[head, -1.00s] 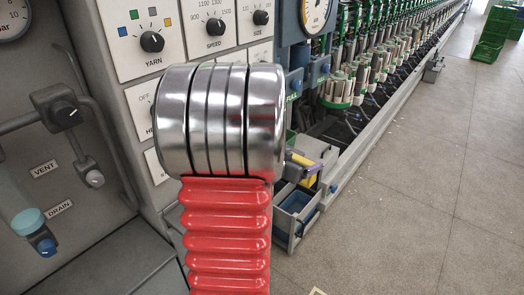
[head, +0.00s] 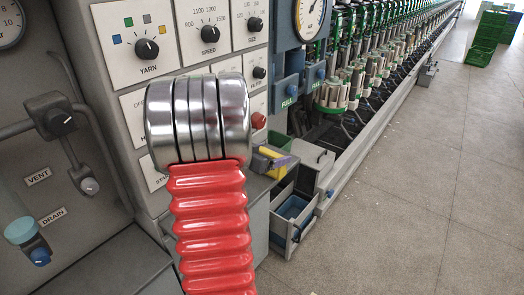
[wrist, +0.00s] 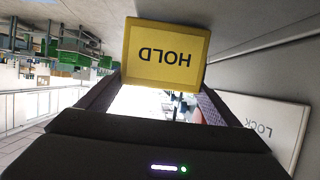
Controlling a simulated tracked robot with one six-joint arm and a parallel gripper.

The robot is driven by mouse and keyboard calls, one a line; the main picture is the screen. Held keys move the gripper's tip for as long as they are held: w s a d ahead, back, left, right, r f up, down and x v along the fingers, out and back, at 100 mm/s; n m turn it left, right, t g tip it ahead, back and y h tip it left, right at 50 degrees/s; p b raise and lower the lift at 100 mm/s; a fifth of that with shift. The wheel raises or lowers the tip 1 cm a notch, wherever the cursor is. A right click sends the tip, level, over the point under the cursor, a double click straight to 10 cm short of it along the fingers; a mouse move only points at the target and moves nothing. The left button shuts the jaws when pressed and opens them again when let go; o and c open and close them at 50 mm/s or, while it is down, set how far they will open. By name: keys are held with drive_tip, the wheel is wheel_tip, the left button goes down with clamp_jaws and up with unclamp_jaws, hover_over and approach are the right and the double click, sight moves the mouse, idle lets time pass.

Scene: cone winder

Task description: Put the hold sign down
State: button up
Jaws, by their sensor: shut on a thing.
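The hold sign (wrist: 165,52) is a yellow plate with a paler face and the black word HOLD, upside down in the wrist view. My gripper (wrist: 160,90) is shut on it, with a dark finger at each side of its lower part.
A control panel with a YARN knob (head: 147,48) and a SPEED knob (head: 210,33) stands behind my arm. An open grey drawer (head: 293,215) sticks out low down. A white LOCK plate (wrist: 262,125) is at the right in the wrist view.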

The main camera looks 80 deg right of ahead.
sight(262, 149)
drive_tip(key=w, duration=0.1)
drive_tip(key=w+d, duration=0.1)
drive_tip(key=w, duration=0.1)
drive_tip(key=shift+w+d, duration=0.2)
drive_tip(key=shift+d, duration=0.05)
drive_tip(key=shift+s+f, duration=0.1)
drive_tip(key=o, duration=0.9)
drive_tip(key=shift+f, duration=0.1)
drive_tip(key=shift+o, duration=0.2)
drive_tip(key=v, duration=1.2)
